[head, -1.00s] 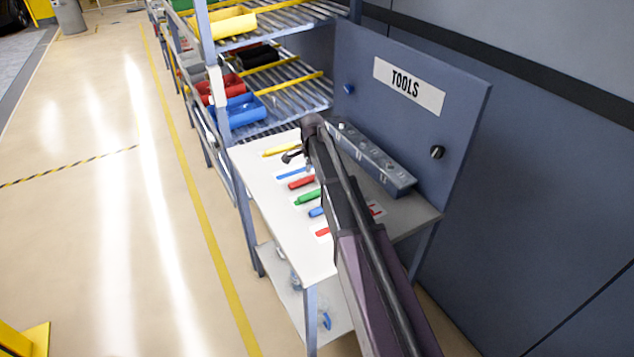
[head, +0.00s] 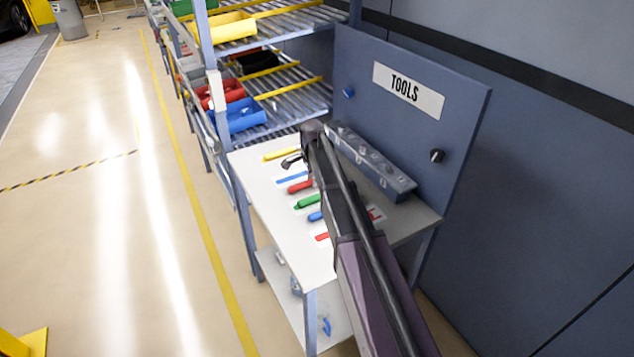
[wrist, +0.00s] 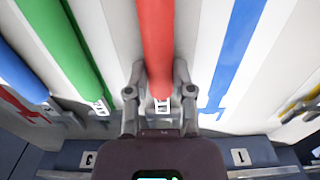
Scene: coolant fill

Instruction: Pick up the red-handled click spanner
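In the wrist view the red handle (wrist: 156,40) runs down from the top edge to between the fingers of my gripper (wrist: 160,82). One finger is on each side of its lower end, with narrow gaps showing. The gripper looks open, and contact cannot be made out. The spanner's head end is partly hidden by my gripper. In the head view my forearm covers part of the tool row.
A yellow-handled tool (head: 282,153) lies at the far end. A numbered grey-blue block (head: 375,165) and the TOOLS panel (head: 460,110) stand behind the row. Bin shelves (head: 235,115) stand beyond the table.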

